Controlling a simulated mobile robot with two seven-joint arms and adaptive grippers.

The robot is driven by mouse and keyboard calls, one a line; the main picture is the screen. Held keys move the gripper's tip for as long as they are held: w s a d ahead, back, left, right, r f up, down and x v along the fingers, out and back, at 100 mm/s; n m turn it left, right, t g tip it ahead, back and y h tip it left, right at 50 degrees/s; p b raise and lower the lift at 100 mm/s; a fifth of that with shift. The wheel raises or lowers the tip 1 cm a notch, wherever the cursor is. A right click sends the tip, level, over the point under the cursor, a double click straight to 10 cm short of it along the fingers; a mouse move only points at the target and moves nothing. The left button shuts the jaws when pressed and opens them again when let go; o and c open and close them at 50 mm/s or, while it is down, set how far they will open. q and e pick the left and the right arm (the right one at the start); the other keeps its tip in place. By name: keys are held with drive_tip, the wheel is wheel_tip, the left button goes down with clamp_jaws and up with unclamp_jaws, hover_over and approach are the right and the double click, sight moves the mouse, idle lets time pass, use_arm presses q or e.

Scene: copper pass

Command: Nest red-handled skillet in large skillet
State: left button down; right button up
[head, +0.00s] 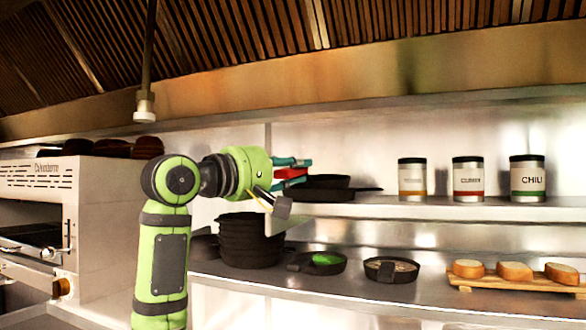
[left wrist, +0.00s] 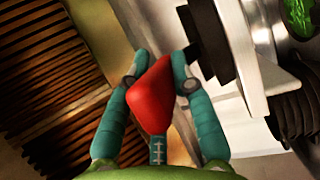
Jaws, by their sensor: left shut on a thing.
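My left gripper (head: 303,171) is at the upper shelf, with its teal fingers shut on the red handle of the red-handled skillet (head: 328,181). The red handle fills the space between the fingers in the left wrist view (left wrist: 152,97). The dark pan of this skillet extends to the right of the fingers in the head view. The large skillet (head: 340,194) is black and sits on the upper shelf directly below it, its handle pointing right. The two pans overlap in the picture; I cannot tell whether they touch. My right gripper is not in view.
The upper shelf (head: 450,209) also holds several labelled cans, including a chili can (head: 527,180), to the right. Below are stacked black pots (head: 250,241), small pans (head: 392,270) and bread on a board (head: 510,283). An oven (head: 62,215) stands left.

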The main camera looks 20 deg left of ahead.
use_arm(q)
drive_tip(key=shift+s+r, duration=0.15)
drive_tip(key=c, duration=1.1)
unclamp_jaws()
drive_tip(key=shift+o, duration=0.5)
drive_tip(key=shift+f, duration=0.2)
drive_tip(key=v, duration=0.8)
drive_tip(key=shift+r, duration=0.15)
